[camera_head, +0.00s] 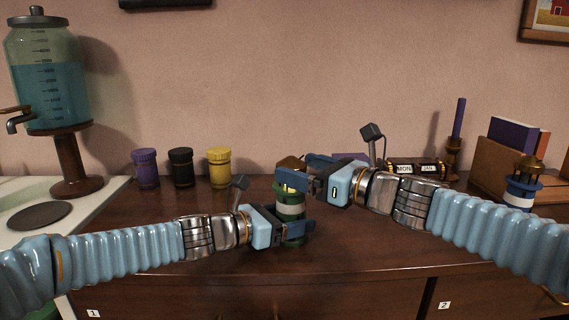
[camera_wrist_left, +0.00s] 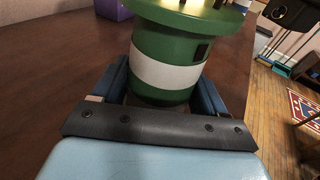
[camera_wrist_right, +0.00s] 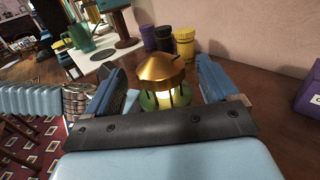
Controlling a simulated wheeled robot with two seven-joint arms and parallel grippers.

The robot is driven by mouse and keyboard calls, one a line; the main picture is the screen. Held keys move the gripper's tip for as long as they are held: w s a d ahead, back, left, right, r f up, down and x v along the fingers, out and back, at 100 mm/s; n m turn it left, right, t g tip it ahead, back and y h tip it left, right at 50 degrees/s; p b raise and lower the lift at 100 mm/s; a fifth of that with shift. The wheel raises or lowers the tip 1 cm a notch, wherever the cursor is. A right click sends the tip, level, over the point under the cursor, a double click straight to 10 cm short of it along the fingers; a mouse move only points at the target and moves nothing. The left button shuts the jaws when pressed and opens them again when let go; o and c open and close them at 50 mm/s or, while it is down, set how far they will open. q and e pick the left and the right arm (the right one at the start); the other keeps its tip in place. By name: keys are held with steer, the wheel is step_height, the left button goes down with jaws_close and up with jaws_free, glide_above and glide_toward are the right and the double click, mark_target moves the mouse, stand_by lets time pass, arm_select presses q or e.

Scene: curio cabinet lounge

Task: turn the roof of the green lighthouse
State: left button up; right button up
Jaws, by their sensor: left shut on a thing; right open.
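The green lighthouse (camera_head: 292,208) stands upright on the wooden cabinet top, with a white band around its body. It fills the left wrist view (camera_wrist_left: 178,60). Its golden conical roof (camera_wrist_right: 161,68) sits over a lit yellow lantern and a green gallery in the right wrist view. My left gripper (camera_head: 298,224) is shut on the lighthouse body, its fingers on either side. My right gripper (camera_head: 298,172) is open at roof height, its fingers (camera_wrist_right: 160,85) on either side of the roof with visible gaps.
Purple (camera_head: 146,168), black (camera_head: 181,167) and yellow (camera_head: 219,167) jars stand behind to the left. A drink dispenser (camera_head: 50,90) is at far left. A blue lighthouse (camera_head: 521,190), books (camera_head: 512,145), a purple candle (camera_head: 459,118) and a date block (camera_head: 416,168) stand right.

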mark_target(286, 162)
steer(key=x, duration=0.5)
steer(key=shift+c, duration=0.5)
steer(key=c, duration=0.9)
steer(key=shift+d+r+m+t+h, duration=0.1)
steer(key=shift+r+m+t+h, duration=0.05)
steer(key=shift+m+t+h, duration=0.75)
steer(key=shift+t+h, duration=0.3)
steer(key=shift+h, duration=0.1)
steer(key=shift+w+d+m, duration=0.1)
steer(key=shift+m, duration=0.2)
steer(key=o, duration=1)
